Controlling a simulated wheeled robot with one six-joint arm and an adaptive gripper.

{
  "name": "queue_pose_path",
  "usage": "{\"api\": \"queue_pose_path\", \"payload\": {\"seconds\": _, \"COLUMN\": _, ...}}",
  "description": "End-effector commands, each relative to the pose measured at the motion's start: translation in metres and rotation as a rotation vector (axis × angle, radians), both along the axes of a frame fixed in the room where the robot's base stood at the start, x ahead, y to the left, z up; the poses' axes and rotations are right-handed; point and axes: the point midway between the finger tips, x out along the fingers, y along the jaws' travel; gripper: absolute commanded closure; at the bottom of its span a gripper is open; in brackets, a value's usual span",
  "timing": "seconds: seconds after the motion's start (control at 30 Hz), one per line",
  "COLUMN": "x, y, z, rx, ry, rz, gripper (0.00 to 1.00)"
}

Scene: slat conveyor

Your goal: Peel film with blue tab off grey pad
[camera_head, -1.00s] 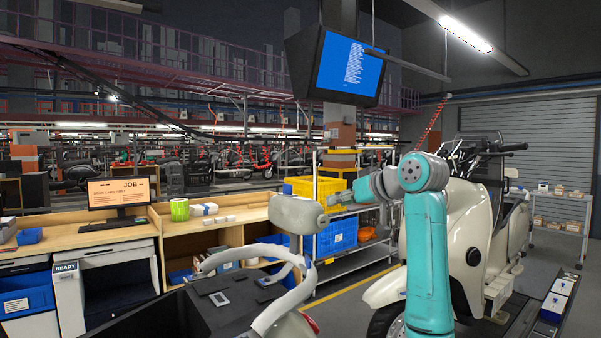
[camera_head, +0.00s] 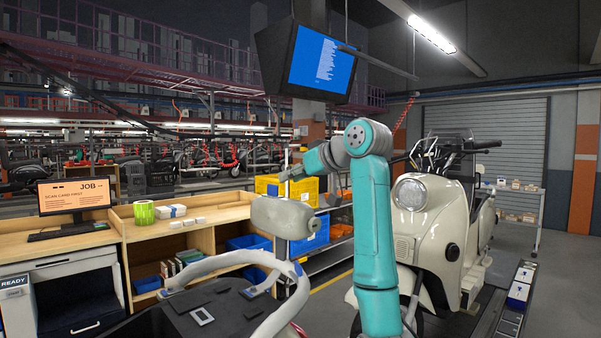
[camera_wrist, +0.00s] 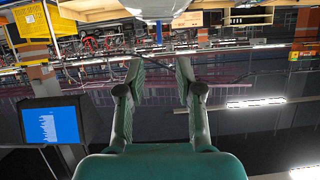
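A clear film cannot be made out. My gripper (camera_head: 288,174) is above the pad and apart from it, small and far in the head view. In the wrist view my gripper (camera_wrist: 158,66) has its two fingers spread, with nothing between them. A pale shape (camera_wrist: 155,8) at that view's top edge may be the pad.
A wooden bench (camera_head: 190,225) with a green tape roll (camera_head: 144,212) and a job monitor (camera_head: 74,196) is at left. Yellow (camera_head: 300,189) and blue bins (camera_head: 308,240) stand behind the pad. A cream scooter (camera_head: 430,225) is at right. Open floor lies at far right.

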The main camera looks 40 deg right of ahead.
Motion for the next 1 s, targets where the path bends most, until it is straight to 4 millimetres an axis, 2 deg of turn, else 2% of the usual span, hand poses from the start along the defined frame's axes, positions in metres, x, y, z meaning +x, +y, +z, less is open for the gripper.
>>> {"api": "queue_pose_path", "payload": {"seconds": 0.2, "x": 0.034, "y": 0.003, "z": -0.015, "rx": 0.002, "ry": 0.002, "rz": 0.002, "gripper": 0.65}}
{"api": "queue_pose_path", "payload": {"seconds": 0.4, "x": 0.055, "y": 0.003, "z": -0.024, "rx": 0.000, "ry": 0.002, "rz": 0.001, "gripper": 0.65}}
{"api": "queue_pose_path", "payload": {"seconds": 0.6, "x": 0.063, "y": 0.004, "z": -0.027, "rx": 0.000, "ry": 0.001, "rz": 0.000, "gripper": 0.65}}
{"api": "queue_pose_path", "payload": {"seconds": 0.87, "x": 0.063, "y": 0.004, "z": -0.027, "rx": 0.000, "ry": 0.001, "rz": 0.000, "gripper": 0.65}}
{"api": "queue_pose_path", "payload": {"seconds": 1.0, "x": 0.063, "y": 0.004, "z": -0.027, "rx": 0.000, "ry": 0.001, "rz": 0.000, "gripper": 1.00}}
